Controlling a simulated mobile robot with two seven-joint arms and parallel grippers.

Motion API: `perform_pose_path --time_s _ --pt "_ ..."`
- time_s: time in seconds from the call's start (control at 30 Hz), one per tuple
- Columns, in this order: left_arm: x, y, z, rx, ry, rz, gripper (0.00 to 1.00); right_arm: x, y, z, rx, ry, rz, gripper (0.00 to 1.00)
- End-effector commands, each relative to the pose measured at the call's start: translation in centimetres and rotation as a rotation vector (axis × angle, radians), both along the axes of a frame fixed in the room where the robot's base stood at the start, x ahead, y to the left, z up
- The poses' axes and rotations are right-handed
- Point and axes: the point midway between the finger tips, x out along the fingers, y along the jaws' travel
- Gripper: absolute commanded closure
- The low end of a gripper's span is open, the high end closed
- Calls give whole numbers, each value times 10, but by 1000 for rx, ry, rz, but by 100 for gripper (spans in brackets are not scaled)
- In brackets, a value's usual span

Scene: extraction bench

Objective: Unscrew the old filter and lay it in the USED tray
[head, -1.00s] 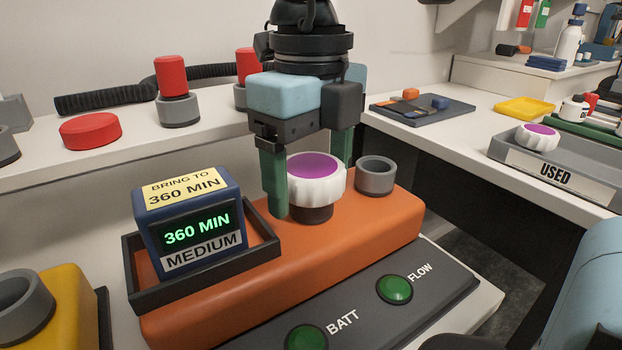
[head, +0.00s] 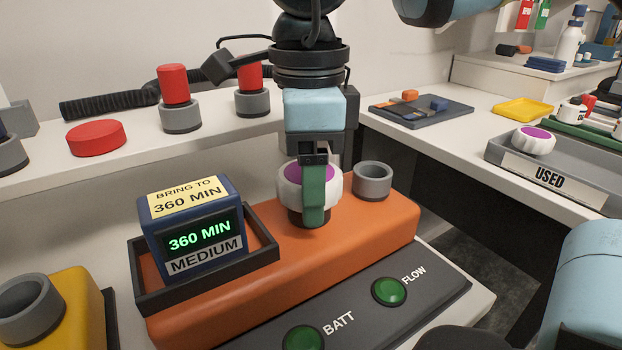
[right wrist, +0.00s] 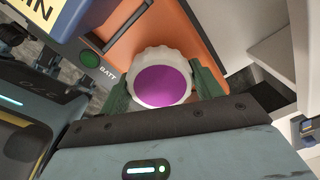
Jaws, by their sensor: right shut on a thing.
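The old filter (head: 294,187), a white ribbed cap with a purple top, sits upright on a dark neck on the orange pump body (head: 385,225). My right gripper (head: 313,195) points down over it and is shut on it, one green finger in front. The far finger is mostly hidden in the head view. In the right wrist view the filter (right wrist: 162,84) lies between both fingers. The grey USED tray (head: 548,172) is at the right, with another white and purple filter (head: 534,141) in it. My left gripper is not in view.
An empty grey ring socket (head: 372,182) stands close right of the filter. A blue display box (head: 193,230) reading 360 MIN sits in a dark holder at the left. Red caps stand on the back shelf. A dark gap separates the pump from the right bench.

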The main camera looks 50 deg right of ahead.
Motion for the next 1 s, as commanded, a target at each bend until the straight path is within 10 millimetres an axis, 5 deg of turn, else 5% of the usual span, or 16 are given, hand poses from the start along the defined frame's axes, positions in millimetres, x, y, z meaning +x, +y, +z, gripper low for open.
perform_pose_path --time_s 1.0 --pt "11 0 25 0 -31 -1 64 0 0 1 2 0 1302 63"
